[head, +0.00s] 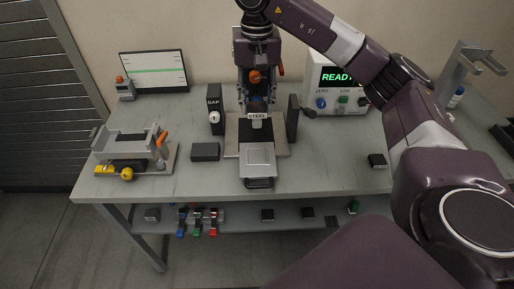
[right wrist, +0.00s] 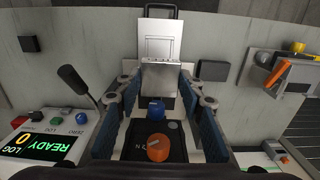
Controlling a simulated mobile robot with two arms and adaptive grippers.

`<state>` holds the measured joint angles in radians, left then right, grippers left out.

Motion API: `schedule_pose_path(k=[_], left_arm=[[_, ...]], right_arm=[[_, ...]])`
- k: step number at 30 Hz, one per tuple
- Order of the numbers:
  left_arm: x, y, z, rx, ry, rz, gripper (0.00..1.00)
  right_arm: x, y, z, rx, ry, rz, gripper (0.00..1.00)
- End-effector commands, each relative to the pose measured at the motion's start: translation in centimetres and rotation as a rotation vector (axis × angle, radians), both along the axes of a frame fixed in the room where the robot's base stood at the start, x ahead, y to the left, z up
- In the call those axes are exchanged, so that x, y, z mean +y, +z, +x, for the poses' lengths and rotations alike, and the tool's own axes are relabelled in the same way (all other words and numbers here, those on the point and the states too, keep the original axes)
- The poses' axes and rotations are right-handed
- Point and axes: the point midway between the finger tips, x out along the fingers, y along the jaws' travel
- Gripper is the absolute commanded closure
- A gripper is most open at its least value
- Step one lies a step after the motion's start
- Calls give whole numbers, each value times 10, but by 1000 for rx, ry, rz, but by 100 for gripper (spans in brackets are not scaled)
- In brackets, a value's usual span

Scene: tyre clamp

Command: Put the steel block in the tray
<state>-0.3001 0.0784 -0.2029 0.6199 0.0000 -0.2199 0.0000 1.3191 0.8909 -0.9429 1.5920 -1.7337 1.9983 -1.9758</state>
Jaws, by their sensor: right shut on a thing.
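The steel block (right wrist: 162,80) is a bright metal piece between the fingertips of my right gripper (right wrist: 164,86). In the head view, a small pale piece marked STEEL (head: 258,118) shows just below my right gripper (head: 258,108), whose arm comes in from the right. The fingers are shut on the block. I cannot tell whether it touches the surface below. The tray (head: 258,173) is a flat, light grey square with a dark handle at its near edge, directly in front of the block. It also shows in the right wrist view (right wrist: 173,28). My left gripper is not in view.
A dark GAP post (head: 214,110) and another dark post (head: 292,118) flank the gripper. A dark block (head: 205,151) lies left of the tray. A grey fixture (head: 130,150) stands far left; a READY box (head: 336,88) stands back right. The bench right of the tray is fairly clear.

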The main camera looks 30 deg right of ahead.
Motion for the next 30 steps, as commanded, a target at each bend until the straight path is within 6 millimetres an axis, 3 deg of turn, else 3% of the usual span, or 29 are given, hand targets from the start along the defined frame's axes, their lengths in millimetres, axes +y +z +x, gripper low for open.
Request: schedule_pose_path(k=[12, 27, 30], left_arm=[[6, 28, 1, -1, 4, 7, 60], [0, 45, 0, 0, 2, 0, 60], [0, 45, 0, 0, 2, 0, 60]], right_arm=[[-1, -95, -2, 4, -1, 0, 100], [0, -154, -1, 1, 0, 1, 100], [-1, -159, 0, -2, 0, -1, 100]])
